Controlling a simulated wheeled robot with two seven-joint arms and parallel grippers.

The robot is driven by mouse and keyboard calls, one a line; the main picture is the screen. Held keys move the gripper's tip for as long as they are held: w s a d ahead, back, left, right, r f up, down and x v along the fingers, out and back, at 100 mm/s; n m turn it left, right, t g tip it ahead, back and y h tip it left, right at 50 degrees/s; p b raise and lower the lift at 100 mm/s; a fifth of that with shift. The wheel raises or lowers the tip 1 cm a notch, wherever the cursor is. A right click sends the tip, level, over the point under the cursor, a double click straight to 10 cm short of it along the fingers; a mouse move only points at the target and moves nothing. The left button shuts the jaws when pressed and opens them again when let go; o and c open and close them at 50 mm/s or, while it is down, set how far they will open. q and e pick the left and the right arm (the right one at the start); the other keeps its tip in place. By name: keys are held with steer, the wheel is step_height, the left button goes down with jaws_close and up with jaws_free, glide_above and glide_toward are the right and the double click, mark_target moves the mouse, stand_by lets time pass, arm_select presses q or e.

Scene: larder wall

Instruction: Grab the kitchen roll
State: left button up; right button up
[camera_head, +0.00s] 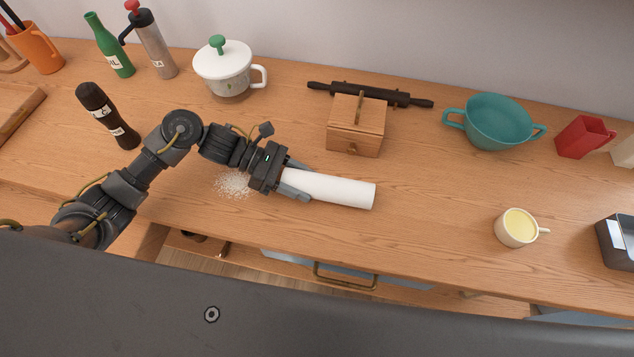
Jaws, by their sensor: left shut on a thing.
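The white kitchen roll (335,189) lies on its side along the wooden worktop, near the middle of the view. My left gripper (296,182) is shut on the left end of the roll, with one finger on each side of it. That left end is partly hidden by the gripper. I cannot tell whether the roll touches the worktop or is slightly above it. My right gripper is not in view.
A wooden box (356,131) and a dark rolling pin (395,97) stand behind the roll. A teal bowl (497,122) and a yellow-filled cup (515,229) are to the right. White grains (233,184) lie beside my left wrist.

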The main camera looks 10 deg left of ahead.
arm_select(q)
steer(key=shift+r+b, duration=1.05)
steer(key=shift+r, duration=0.1)
steer(key=s+a+r+p, duration=0.2)
steer(key=s+r+p, duration=0.3)
steer(key=s+r, duration=0.5)
steer(key=s, duration=0.3)
steer(key=shift+s+a+r, duration=0.25)
steer(key=shift+s+r, duration=0.1)
steer(key=shift+r, duration=0.05)
